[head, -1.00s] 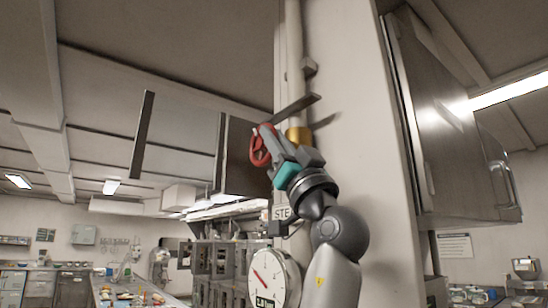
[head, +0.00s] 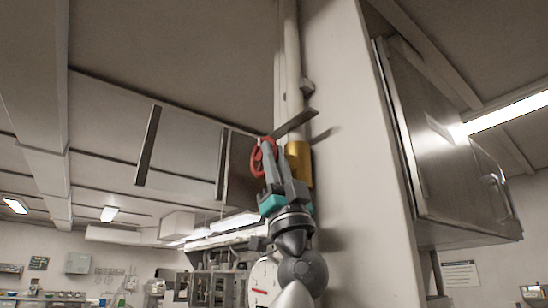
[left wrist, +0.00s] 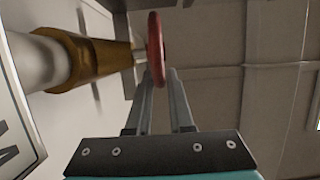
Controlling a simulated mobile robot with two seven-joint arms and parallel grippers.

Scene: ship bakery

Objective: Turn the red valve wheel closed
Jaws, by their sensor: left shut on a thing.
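The red valve wheel (head: 257,160) sits beside the brass valve body (head: 299,163) on the white vertical pipe, high on the wall column. In the left wrist view the wheel (left wrist: 156,48) is seen nearly edge-on, with the brass body (left wrist: 88,60) to its left. My left gripper (head: 268,146) reaches up from below and is shut on the wheel's rim. In the left wrist view its two fingers (left wrist: 158,82) stand on either side of the rim. Part of the wheel is hidden behind the fingers in the head view. My right gripper is not in view.
A dark flat bracket (head: 294,123) juts out just above the valve. A metal cabinet (head: 447,150) hangs on the right. Open room lies to the left of the wheel.

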